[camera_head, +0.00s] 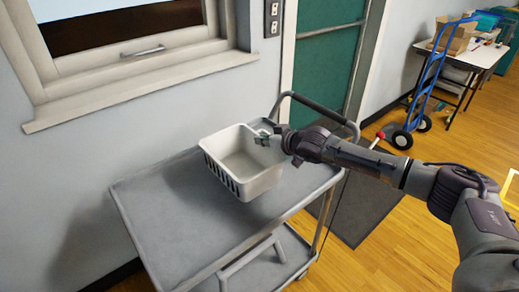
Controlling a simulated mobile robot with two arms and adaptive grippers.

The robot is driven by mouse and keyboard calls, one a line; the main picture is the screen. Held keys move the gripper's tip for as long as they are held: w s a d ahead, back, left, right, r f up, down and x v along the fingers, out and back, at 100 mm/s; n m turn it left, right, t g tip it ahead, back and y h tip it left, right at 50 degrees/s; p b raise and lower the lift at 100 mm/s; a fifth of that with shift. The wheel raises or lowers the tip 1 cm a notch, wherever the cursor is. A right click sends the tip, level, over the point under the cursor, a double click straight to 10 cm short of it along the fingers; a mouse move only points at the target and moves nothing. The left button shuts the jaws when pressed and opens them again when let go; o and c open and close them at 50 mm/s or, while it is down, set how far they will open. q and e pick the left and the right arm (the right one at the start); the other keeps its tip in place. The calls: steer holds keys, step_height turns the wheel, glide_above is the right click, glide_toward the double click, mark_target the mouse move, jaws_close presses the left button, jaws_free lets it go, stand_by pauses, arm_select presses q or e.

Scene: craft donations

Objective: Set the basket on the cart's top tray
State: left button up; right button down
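The basket (243,183) is white, empty and upright, with slotted sides. It is over the middle to far part of the cart's grey top tray (180,232); I cannot tell for sure whether its base touches the tray or is just above it. My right gripper (264,138) comes in from the right and is shut on the basket's rim at its far right side. The fingertips are small in the view and partly hidden by the rim. My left gripper is not in view.
The cart's dark push handle (318,108) rises behind the basket. A wall with a window ledge (140,88) runs along the left. The tray's near left part is bare. A blue hand truck (425,92) and a table with boxes (478,55) stand at the far right.

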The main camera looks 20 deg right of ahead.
mark_target(254, 149)
steer(key=shift+w+a+f, duration=0.25)
steer(key=shift+w, duration=0.1)
step_height(254, 149, down, 4)
steer(key=shift+r+p, duration=0.1)
steer(key=shift+p, duration=0.3)
steer(key=shift+f+b, duration=0.2)
steer(key=shift+b, duration=0.1)
steer(key=c, duration=1.3)
jaws_free()
steer(key=shift+r, duration=0.15)
